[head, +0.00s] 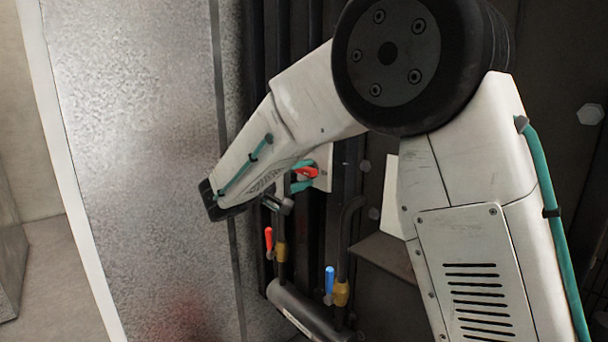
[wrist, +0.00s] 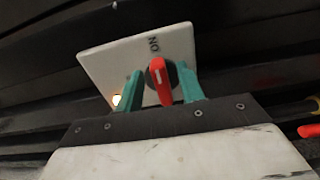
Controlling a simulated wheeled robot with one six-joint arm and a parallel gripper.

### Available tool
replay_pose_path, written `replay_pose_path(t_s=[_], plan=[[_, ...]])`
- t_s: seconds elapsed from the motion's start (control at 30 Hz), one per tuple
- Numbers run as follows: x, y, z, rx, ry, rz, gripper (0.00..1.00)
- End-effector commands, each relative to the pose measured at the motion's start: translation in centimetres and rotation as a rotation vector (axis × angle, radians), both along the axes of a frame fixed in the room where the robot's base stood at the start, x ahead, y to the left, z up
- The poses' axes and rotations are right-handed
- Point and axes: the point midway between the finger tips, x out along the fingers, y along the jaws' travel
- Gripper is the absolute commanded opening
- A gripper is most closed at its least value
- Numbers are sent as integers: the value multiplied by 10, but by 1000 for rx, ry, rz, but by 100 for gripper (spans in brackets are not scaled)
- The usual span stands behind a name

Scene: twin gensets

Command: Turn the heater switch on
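The heater switch is a red lever on a dark round base (wrist: 162,80), set on a pale plate (wrist: 107,62) marked ON. In the wrist view the lever stands roughly in line with the ON mark, its white line toward it. A small lamp (wrist: 117,100) glows at the plate's lower left. My gripper (wrist: 163,84) has its two teal fingers on either side of the lever, with a gap showing on the left; contact on the right is unclear. In the head view my gripper (head: 303,175) is at the plate (head: 324,167), with the red lever (head: 308,172) between its fingers.
A large grey metal panel (head: 140,130) stands at left. Dark vertical ribs lie behind the arm.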

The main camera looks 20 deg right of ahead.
Motion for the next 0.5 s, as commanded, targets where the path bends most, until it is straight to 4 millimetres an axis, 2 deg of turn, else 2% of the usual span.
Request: replay_pose_path(t_s=[0.3, 0.5], plan=[[-18, 48, 0, 0, 0, 5, 38], [-26, 67, 0, 0, 0, 4, 38]])
